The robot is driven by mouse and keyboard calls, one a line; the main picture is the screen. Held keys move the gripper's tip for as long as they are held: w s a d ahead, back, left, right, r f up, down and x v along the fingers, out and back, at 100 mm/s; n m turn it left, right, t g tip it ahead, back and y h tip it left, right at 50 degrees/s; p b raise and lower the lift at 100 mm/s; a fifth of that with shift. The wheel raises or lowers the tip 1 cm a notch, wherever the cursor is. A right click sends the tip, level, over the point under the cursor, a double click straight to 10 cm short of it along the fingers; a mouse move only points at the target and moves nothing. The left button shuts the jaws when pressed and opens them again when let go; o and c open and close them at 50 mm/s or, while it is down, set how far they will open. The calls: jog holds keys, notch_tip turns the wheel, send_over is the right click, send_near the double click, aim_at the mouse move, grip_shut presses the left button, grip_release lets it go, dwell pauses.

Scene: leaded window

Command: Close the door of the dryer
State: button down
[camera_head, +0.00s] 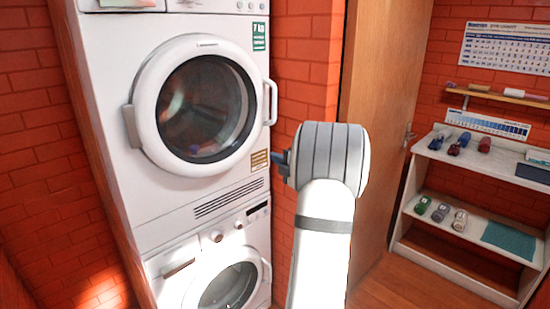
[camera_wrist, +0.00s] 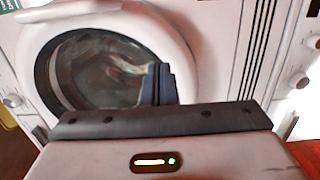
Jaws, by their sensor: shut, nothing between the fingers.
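The white dryer (camera_head: 215,190) is the upper of two stacked machines in the head view. Its round door (camera_head: 160,110) has a thick white rim and dark glass, with a hinge on the left and a white handle (camera_head: 272,102) on the right. The door lies flush or nearly flush with the front; I cannot tell whether it is latched. My gripper (camera_head: 280,160) is by the dryer's right edge, below the handle, partly hidden by my wrist. In the wrist view my gripper (camera_wrist: 158,85) is shut and empty, its fingers overlapping the door (camera_wrist: 165,30); contact is unclear.
A second front-loading machine (camera_head: 205,265) stands below the dryer. Brick wall and a wooden door (camera_head: 380,90) are behind my arm. A white shelf unit (camera_head: 460,180) with small coloured items stands at the right. Some floor is clear before it.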

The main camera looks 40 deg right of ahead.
aim_at(251, 145)
jog(key=shift+w+d+p, duration=0.1)
jog(key=shift+w+p, duration=1.5)
jog(key=shift+w, duration=3.8)
